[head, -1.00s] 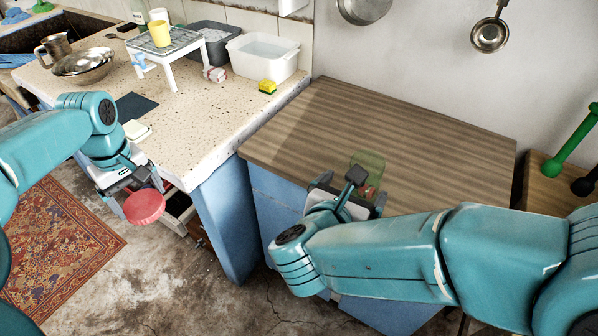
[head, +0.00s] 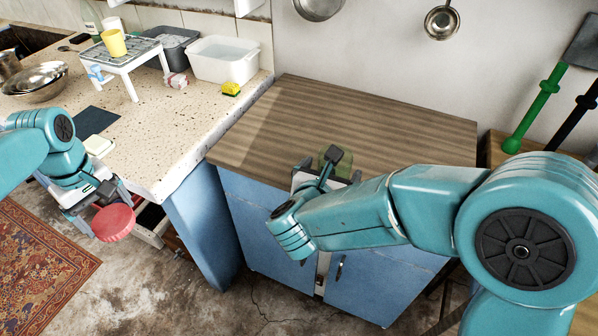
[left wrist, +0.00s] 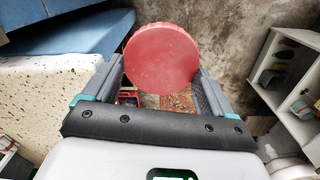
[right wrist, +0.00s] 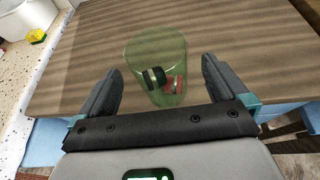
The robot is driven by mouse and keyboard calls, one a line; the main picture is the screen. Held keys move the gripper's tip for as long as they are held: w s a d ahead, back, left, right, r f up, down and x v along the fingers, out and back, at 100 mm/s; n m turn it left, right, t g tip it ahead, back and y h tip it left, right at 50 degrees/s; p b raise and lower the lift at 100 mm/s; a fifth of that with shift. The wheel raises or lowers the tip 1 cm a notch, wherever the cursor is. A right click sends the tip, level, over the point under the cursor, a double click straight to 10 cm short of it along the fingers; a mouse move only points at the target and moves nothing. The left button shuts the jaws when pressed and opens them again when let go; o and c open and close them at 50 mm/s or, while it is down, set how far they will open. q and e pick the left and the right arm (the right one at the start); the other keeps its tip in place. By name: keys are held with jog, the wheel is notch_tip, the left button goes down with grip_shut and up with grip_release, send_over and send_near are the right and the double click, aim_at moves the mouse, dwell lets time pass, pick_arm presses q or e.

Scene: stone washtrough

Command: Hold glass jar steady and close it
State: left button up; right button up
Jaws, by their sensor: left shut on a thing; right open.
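The red lid (head: 113,222) is a round disc in my left gripper (head: 98,204), held in the air over the floor in front of the speckled counter. The left wrist view shows the lid (left wrist: 161,58) between the two fingers. The glass jar (right wrist: 155,58) is greenish and see-through, with a dark item and a red item inside, on the striped wooden top. In the head view the jar (head: 340,155) is mostly hidden by my right gripper (head: 328,172).
The wooden countertop (head: 390,125) is clear around the jar. A shelf unit (left wrist: 290,75) stands right in the left wrist view.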

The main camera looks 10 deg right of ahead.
jog(key=x, duration=0.5)
jog(key=shift+a+f+p, duration=0.1)
jog(key=shift+f+p, duration=0.05)
jog(key=shift+p, duration=0.25)
jog(key=c, duration=1.1)
